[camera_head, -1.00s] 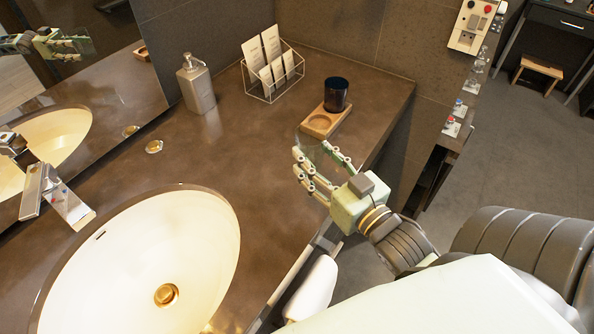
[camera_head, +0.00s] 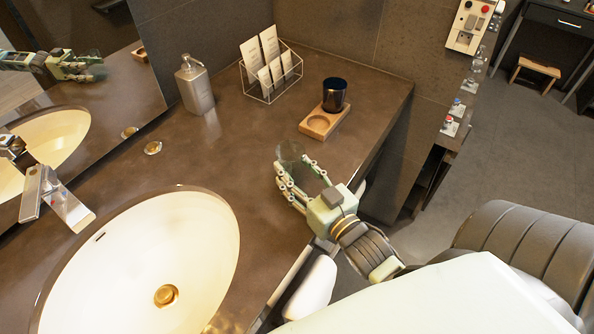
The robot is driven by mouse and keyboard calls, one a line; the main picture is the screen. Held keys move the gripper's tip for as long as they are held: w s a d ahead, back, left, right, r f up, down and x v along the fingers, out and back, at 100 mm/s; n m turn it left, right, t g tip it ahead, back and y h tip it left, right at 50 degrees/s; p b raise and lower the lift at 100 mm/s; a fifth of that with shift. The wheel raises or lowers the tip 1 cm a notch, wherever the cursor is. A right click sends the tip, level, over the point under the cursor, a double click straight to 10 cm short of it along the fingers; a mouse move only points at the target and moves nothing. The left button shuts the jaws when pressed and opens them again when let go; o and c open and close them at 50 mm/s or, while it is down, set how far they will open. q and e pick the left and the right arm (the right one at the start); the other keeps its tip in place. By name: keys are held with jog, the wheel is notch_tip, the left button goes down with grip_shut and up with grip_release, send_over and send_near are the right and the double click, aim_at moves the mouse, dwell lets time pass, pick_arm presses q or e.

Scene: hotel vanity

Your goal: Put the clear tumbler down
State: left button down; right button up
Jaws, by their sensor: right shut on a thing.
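The clear tumbler (camera_head: 290,154) is see-through and faint, held in my right gripper (camera_head: 291,177) over the dark counter, to the right of the basin. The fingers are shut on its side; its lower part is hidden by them. I cannot tell whether its base touches the counter. A wooden tray (camera_head: 317,125) with round recesses lies beyond the gripper, up and to the right. My left gripper is not in view.
A soap dispenser (camera_head: 195,84) and a wire holder with cards (camera_head: 268,93) stand at the back. The basin (camera_head: 205,230) and faucet (camera_head: 52,198) fill the left. The counter between dispenser and gripper is clear, except a small brass disc (camera_head: 153,148).

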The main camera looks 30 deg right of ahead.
jog(key=o, duration=1.6)
jog(key=shift+f, duration=0.1)
jog(key=s+b, duration=0.1)
jog(key=s, duration=0.9)
jog(key=shift+s+b, duration=0.15)
jog(key=shift+b, duration=0.2)
jog(key=shift+s, duration=0.85)
